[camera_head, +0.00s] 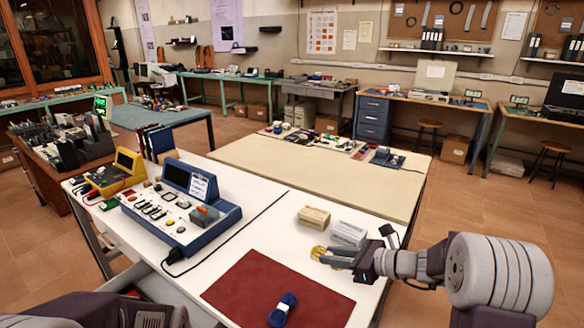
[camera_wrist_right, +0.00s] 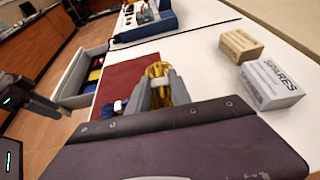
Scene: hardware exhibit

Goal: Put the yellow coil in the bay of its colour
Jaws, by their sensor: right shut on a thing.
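The yellow coil (camera_head: 318,252) is held in my right gripper (camera_head: 326,257), above the white table beside the red mat's far right part. In the right wrist view the coil (camera_wrist_right: 158,70), with a pale band, stands between the two grey fingers. An open drawer (camera_wrist_right: 68,98) at the left of that view holds blue, yellow and red bays; the yellow bay (camera_wrist_right: 94,75) lies between the others. My left gripper (camera_wrist_right: 58,107) shows partly at that view's left edge; its jaw state is unclear.
A blue coil (camera_head: 283,309) lies on the red mat (camera_head: 262,278). A tan box (camera_head: 314,217) and a white box (camera_head: 348,233) stand just behind my right gripper. A blue console (camera_head: 180,208) and a yellow meter (camera_head: 115,176) stand at the table's left.

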